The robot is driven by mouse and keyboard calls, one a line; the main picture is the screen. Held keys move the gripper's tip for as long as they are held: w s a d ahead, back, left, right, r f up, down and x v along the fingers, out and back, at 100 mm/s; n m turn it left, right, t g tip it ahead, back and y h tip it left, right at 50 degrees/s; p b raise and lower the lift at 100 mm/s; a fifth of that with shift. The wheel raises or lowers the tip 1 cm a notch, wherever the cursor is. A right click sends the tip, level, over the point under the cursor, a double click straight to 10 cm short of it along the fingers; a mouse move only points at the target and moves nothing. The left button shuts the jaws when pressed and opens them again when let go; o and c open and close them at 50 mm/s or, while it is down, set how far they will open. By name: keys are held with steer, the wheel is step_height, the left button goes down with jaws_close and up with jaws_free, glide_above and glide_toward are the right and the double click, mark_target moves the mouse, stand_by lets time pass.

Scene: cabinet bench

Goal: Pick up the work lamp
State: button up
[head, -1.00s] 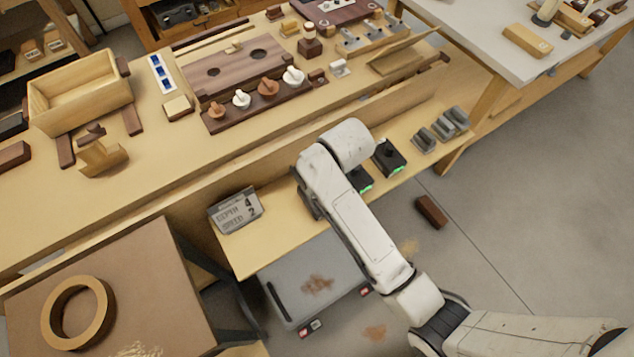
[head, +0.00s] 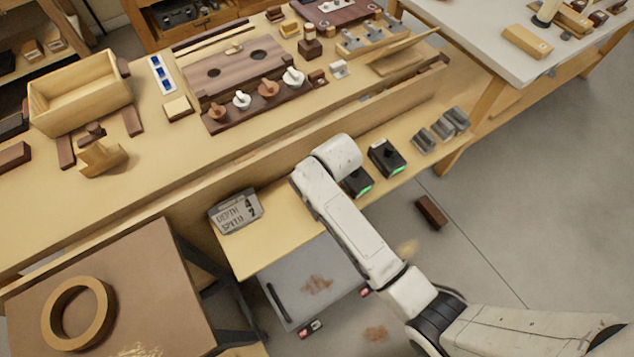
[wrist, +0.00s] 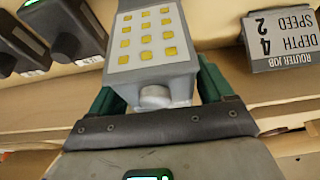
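The work lamp (wrist: 152,42) shows in the wrist view as a pale grey block with rows of yellow LEDs and a round knob at its near end. My gripper (wrist: 160,80) has its green fingers on either side of the lamp's near end. The fingers look very close to its sides, but I cannot tell whether they press on it. The fingertips are partly hidden by the lamp. In the head view the lamp and my gripper are hidden behind my white arm.
Dark chargers with green lights (head: 387,157) stand on the low shelf and show at the wrist view's left (wrist: 72,30). A router job sign (head: 236,211) stands on the shelf left of my arm. The bench edge (head: 230,160) runs above. Several grey blocks (head: 441,130) sit to the right.

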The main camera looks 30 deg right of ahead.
steer(key=c, duration=1)
steer(key=shift+c, duration=0.2)
steer(key=shift+r, duration=0.15)
